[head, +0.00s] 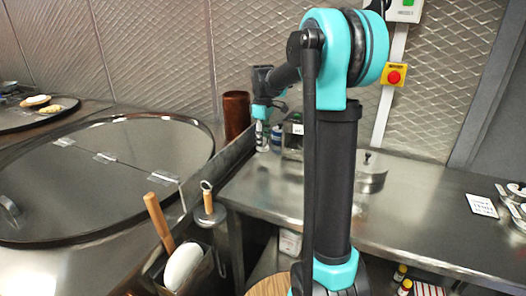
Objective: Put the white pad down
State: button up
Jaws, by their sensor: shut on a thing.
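My gripper (262,124) is small in the head view, far back by the end of the dark partition beside the round steel lid. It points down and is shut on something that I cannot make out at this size. A white oval pad-like thing (183,266) stands tilted in an open metal holder at the lower front, well apart from my gripper. I cannot tell whether it is the task's white pad.
A wooden handle (158,222) leans beside the white oval. A wooden-knobbed tool (207,200) is at the partition. The large round lid (100,175) lies left. A brown cylinder (236,115) and a blue bottle (277,139) stand near my gripper. The steel counter (400,215) has free room.

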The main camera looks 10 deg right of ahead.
aim_at(263, 138)
jog(key=shift+f, duration=2.2)
jog(key=o, duration=1.1)
jog(key=shift+f, duration=0.1)
notch_tip(263, 138, up, 12)
jog(key=shift+r, duration=0.15)
